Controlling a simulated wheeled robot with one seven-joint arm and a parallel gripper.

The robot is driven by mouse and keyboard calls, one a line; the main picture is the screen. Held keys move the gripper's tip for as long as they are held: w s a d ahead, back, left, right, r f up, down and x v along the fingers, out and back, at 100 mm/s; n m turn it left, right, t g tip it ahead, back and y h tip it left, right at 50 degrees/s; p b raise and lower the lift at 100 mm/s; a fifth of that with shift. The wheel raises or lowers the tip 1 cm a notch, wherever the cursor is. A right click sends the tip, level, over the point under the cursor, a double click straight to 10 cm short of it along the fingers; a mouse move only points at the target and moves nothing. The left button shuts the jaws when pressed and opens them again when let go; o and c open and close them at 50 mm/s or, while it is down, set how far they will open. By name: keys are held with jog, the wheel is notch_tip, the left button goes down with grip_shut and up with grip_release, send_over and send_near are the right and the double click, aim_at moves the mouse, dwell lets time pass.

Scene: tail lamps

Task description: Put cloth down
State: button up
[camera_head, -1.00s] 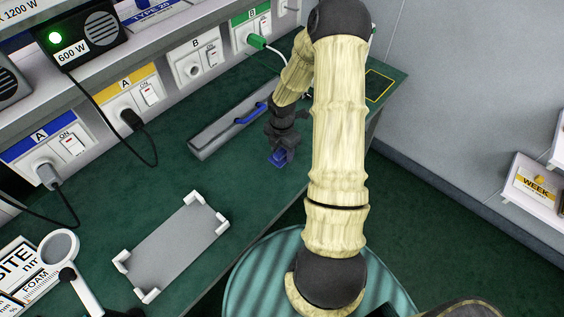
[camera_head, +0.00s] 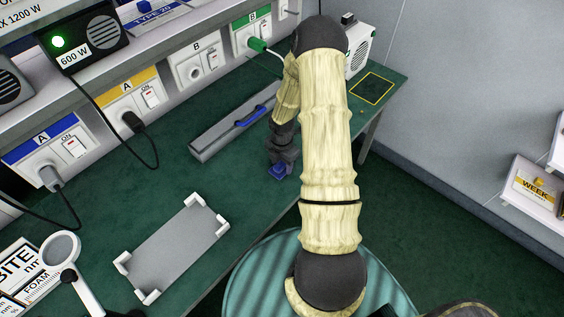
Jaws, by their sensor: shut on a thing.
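My gripper (camera_head: 282,164) is over the green bench near its front edge. It points down and is shut on a small blue piece, which I take to be the cloth (camera_head: 277,174). Only a little of the cloth shows below the fingers, and the fingers hide the rest. I cannot tell whether the cloth touches the bench top.
A long grey case with a blue handle (camera_head: 250,115) lies behind and left of my gripper. A grey tray with raised corners (camera_head: 180,245) lies at the front left. A yellow-outlined square (camera_head: 372,88) marks the far right bench end. A magnifier (camera_head: 62,250) stands at lower left.

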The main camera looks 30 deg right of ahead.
aim_at(281, 162)
jog(key=o, duration=0.9)
jog(key=shift+d, duration=0.1)
jog(key=shift+f, duration=0.15)
jog(key=shift+f+b, duration=0.15)
jog(key=shift+b, duration=0.25)
jog(key=r, duration=1.7)
jog(key=shift+w+r+p, duration=0.3)
jog(key=s+a+r+m+t, duration=0.1)
jog(key=s+a+r+m, duration=0.2)
jog(key=m, duration=0.4)
jog(key=s+a+r+m, duration=0.3)
jog(key=s+a+m, duration=0.3)
jog(key=m, duration=0.1)
jog(key=s+a+r+m+t, duration=0.1)
jog(key=s+a+r+m, duration=0.2)
jog(key=m, duration=0.5)
jog(key=shift+s+a+t, duration=0.15)
jog(key=shift+s+a, duration=0.2)
jog(key=shift+a, duration=0.2)
jog(key=shift+s+a+t, duration=0.15)
jog(key=shift+s+a, duration=0.15)
jog(key=shift+a, duration=0.25)
